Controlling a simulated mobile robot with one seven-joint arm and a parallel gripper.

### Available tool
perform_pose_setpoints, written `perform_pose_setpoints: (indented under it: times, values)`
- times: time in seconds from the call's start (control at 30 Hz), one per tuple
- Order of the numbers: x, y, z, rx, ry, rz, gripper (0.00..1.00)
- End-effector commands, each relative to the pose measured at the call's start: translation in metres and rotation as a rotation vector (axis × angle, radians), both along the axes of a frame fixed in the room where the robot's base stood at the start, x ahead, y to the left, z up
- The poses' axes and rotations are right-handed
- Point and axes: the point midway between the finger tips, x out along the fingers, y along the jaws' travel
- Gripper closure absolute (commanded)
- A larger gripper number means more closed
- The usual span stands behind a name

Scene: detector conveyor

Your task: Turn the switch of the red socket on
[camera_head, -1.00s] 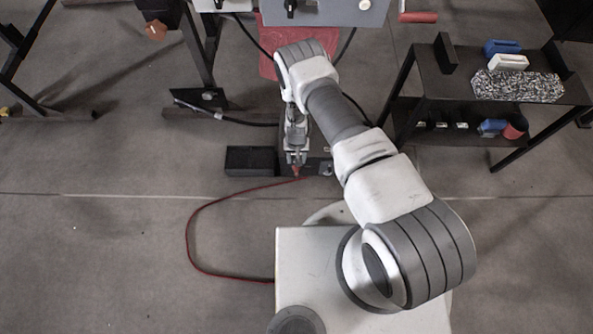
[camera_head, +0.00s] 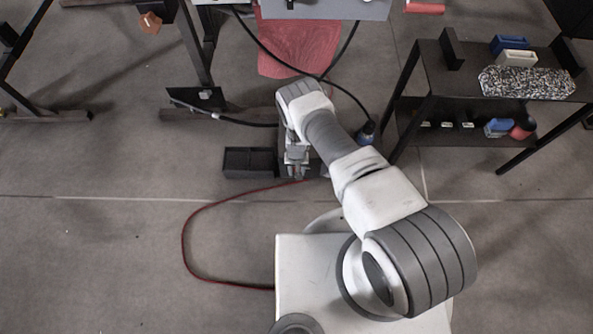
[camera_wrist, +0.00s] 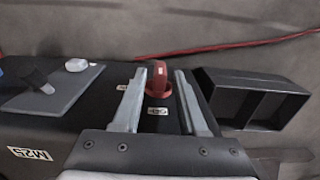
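In the wrist view a red socket part (camera_wrist: 160,82), an upright red piece with a ring at its base, stands on the dark box (camera_wrist: 100,112). My gripper (camera_wrist: 160,72) is open, with one finger on each side of the red piece; gaps show on both sides. I cannot tell how deep the fingers reach around it. Left of it a grey plate (camera_wrist: 55,92) carries a black lever (camera_wrist: 38,80) and a white knob (camera_wrist: 76,65). In the head view my gripper (camera_head: 297,170) is low over the box, and my arm hides most of it.
A black two-part bin (camera_head: 250,162) stands just left of the box. A red cable (camera_head: 184,235) loops over the floor. A black shelf (camera_head: 470,105) stands at the right. A grey panel with a red cloth (camera_head: 300,45) is behind.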

Motion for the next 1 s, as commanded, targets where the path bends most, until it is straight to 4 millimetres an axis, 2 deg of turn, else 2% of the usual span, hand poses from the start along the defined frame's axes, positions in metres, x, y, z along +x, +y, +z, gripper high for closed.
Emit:
perform_pose_setpoints:
  times: [0.03, 0.2, 0.57, 1.0]
  values:
    - [0.0, 0.0, 0.0001, 0.0, 0.0, 0.0, 0.7]
    - [0.0, 0.0001, 0.0001, 0.0, 0.0, 0.0, 1.0]
    - [-0.0009, -0.0009, -0.0003, 0.012, 0.003, -0.003, 1.0]
    - [-0.0063, -0.0076, -0.0041, 0.167, 0.009, -0.008, 1.0]
